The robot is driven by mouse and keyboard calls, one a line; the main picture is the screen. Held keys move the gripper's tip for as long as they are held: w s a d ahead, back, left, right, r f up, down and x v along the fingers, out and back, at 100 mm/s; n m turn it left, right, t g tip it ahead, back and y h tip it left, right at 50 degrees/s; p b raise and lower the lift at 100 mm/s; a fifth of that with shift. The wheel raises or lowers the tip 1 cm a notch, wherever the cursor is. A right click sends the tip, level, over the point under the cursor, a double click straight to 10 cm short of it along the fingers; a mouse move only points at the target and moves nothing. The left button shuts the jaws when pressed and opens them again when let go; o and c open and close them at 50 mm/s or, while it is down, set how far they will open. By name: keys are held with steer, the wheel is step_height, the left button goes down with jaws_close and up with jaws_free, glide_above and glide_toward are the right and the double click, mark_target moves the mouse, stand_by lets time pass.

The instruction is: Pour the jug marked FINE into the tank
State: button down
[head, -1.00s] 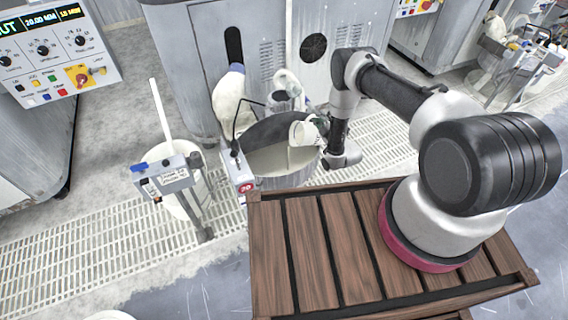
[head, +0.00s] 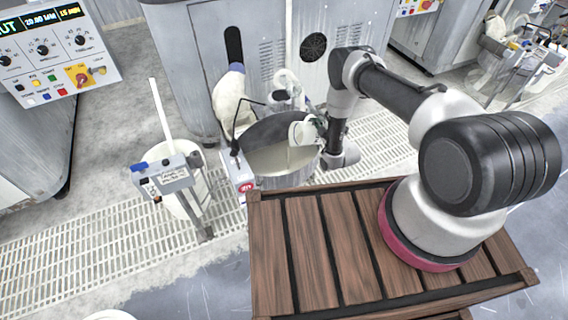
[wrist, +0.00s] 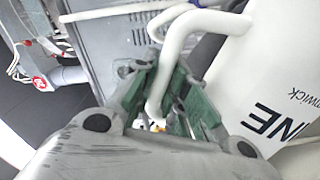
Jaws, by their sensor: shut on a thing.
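The jug (head: 301,133) is white and is held tilted over the right part of the tank, its mouth side towards the left. In the head view my gripper (head: 322,128) is small and partly hidden at the jug's right. The tank (head: 282,181) is a grey round vessel holding pale, milky liquid. I cannot clearly make out a falling stream.
A control box with a red round tag (head: 240,178) is at the tank's left front. A pale bucket (head: 184,200) with a meter box (head: 168,178) stands left. A slatted wooden deck (head: 310,250) lies in front.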

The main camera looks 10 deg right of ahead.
steer(key=shift+s+a+r+n, duration=0.1)
steer(key=shift+a+r+n, duration=0.05)
steer(key=shift+a+n, duration=0.3)
stand_by(0.7)
steer(key=shift+s+a+f+n+p, duration=0.15)
steer(key=shift+s+a+f+n, duration=0.1)
steer(key=shift+a, duration=0.35)
steer(key=shift+s+a+f+n+p, duration=0.15)
steer(key=shift+a+f+n, duration=0.1)
steer(key=shift+a, duration=0.3)
steer(key=shift+s+a+f+n+p, duration=0.15)
steer(key=shift+s+a+f+n, duration=0.1)
steer(key=shift+a, duration=0.35)
stand_by(0.6)
